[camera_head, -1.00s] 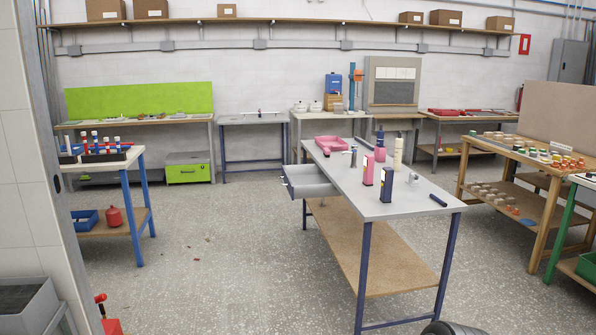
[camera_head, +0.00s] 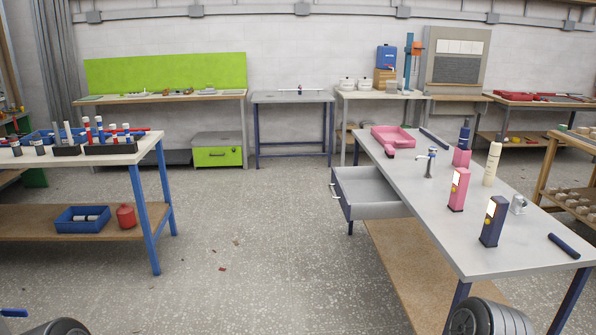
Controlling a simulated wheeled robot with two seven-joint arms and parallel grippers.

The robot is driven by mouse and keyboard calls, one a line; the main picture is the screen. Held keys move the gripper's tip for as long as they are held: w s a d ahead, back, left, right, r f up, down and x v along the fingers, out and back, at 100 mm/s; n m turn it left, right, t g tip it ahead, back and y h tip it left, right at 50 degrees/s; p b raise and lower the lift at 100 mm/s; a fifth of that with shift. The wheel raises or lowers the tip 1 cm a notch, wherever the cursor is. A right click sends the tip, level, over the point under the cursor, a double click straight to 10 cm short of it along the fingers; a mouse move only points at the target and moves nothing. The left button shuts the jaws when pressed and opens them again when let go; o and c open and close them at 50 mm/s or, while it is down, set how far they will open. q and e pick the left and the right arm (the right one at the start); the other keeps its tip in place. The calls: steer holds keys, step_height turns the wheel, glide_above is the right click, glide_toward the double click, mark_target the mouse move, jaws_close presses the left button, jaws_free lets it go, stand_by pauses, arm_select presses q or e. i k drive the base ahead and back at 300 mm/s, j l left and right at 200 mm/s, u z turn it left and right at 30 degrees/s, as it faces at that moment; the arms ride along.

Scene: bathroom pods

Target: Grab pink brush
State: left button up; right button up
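No thing is clearly recognisable as a pink brush. On the grey table (camera_head: 440,215) at the right are several pink things: a flat pink pan or tray (camera_head: 397,135) at the far end, a small pink piece (camera_head: 391,153) at its front, a pink upright box (camera_head: 458,190), and a pink block (camera_head: 461,158) by a dark blue bottle (camera_head: 464,134). I cannot tell whether the small piece is separate or the pan's handle. Neither of my grippers shows; only dark rounded parts, probably mine, are at the bottom edge.
An open drawer (camera_head: 372,193) juts from the table's left side. A dark blue box (camera_head: 493,221), a cream bottle (camera_head: 492,162) and a dark rod (camera_head: 563,246) are on the tabletop. A blue-legged workbench (camera_head: 150,154) stands left. The floor (camera_head: 265,250) between is mostly clear.

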mark_target(390, 151)
steer(key=i, duration=6.45)
steer(key=z, duration=4.85)
